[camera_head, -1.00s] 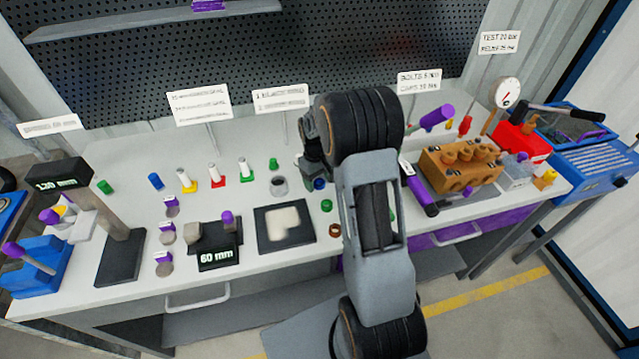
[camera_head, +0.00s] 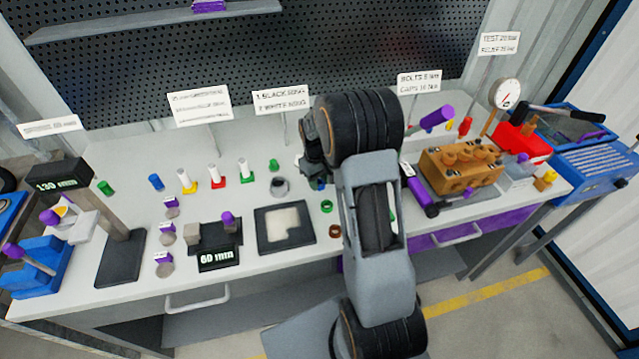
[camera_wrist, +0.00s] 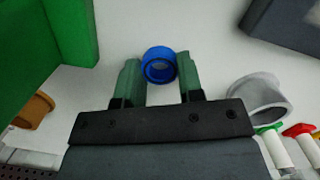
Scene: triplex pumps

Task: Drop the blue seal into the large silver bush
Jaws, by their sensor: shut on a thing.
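The blue seal (camera_wrist: 159,65) is a short ring held between the green fingertips of my gripper (camera_wrist: 160,75) in the wrist view. The large silver bush (camera_wrist: 262,98) is an open grey cup on the white bench, to the right of my gripper and apart from it in that view. In the head view the silver bush (camera_head: 279,187) stands upright just left of my gripper (camera_head: 317,178). My gripper is partly hidden there by my own arm, and the seal is hard to make out.
A green ring (camera_head: 326,206) and a brown ring (camera_head: 335,231) lie close to my arm. A black tray (camera_head: 285,229) lies in front.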

